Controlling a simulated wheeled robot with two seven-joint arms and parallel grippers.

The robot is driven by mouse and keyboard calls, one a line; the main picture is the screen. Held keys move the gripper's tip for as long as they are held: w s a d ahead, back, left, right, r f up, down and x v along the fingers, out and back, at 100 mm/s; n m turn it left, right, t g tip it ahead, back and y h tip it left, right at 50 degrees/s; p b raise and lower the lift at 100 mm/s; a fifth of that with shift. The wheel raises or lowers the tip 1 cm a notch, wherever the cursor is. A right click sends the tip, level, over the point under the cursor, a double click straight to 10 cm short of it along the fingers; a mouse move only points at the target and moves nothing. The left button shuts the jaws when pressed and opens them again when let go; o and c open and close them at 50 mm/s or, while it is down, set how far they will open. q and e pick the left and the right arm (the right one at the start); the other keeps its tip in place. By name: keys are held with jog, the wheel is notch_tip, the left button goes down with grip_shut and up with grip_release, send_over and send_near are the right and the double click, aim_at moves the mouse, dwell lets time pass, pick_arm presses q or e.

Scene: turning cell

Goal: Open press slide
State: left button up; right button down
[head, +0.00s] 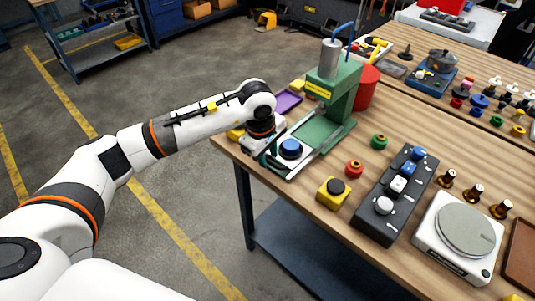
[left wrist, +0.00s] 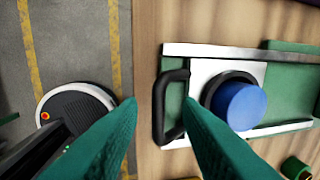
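The green press (head: 345,95) stands at the table's left edge, its grey ram cylinder (head: 330,58) on top. Its slide, a pale plate (left wrist: 204,68), sits at the front end of the rails, out from under the press head. A round blue part (head: 290,148) in a dark ring sits on the slide; it also shows in the left wrist view (left wrist: 240,105). A black U-shaped handle (left wrist: 159,110) is on the slide's front. My left gripper (head: 262,150) is at the handle, with its green fingers (left wrist: 158,100) apart around the handle's outer bar. My right gripper is out of view.
A yellow button box (head: 334,192), a dark control box (head: 397,195) and a white scale (head: 458,238) stand right of the slide. Red (head: 354,168) and green (head: 379,141) knobs lie nearby. A purple tray (head: 288,102) is behind my gripper. Open floor lies left of the table.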

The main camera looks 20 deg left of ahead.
pick_arm(q)
notch_tip(320, 180, up, 12)
jog(key=s+b, duration=0.2)
jog(key=shift+a+f, duration=0.2)
jog(key=shift+a, duration=0.2)
jog(key=shift+d, duration=0.1)
